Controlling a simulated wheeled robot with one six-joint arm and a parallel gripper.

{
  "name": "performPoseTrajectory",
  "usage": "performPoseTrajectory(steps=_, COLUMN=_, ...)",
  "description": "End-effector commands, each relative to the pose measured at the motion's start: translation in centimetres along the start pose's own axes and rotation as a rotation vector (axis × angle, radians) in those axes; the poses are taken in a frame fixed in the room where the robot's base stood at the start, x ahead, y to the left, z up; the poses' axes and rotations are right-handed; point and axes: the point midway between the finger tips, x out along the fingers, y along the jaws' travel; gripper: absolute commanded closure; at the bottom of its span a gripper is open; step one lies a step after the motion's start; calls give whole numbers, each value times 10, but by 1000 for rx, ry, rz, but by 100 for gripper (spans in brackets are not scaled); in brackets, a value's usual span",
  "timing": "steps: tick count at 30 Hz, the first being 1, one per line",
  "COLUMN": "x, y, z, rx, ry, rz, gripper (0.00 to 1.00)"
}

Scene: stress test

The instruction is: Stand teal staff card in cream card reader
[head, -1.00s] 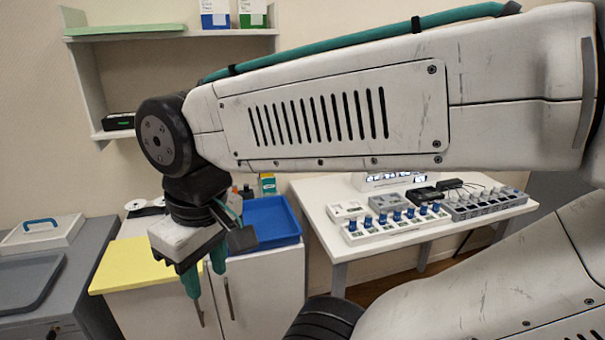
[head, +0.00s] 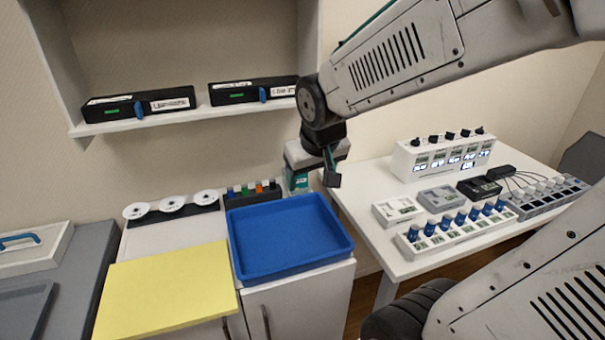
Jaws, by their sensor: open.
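I cannot make out a teal staff card for sure. A small teal block (head: 297,181) shows just below my gripper (head: 318,164), at the back of the blue tray; whether it is a box or part of my fingers is unclear. My gripper hangs above the tray's back right corner, its fingertips not clearly visible. It is open, and I see nothing held. No device is clearly the cream card reader; a small off-white device (head: 398,211) lies at the left of the right-hand table and may be it.
The blue tray (head: 262,272) is empty, beside a yellow board (head: 165,290). The white table (head: 412,263) holds a grey device (head: 441,197), a black device (head: 479,188), a blue-knobbed strip (head: 455,232) and a display unit (head: 440,158). Black boxes (head: 140,104) sit on the shelf.

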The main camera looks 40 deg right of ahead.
Motion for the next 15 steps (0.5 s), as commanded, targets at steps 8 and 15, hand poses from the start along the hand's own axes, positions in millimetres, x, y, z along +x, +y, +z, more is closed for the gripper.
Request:
performPoseTrajectory(steps=8, x=109, y=52, z=-82, rx=91, ry=256, rz=26, gripper=34)
performPoseTrajectory(steps=15, x=150, y=70, z=-106, rx=120, ry=381, rz=0, gripper=34)
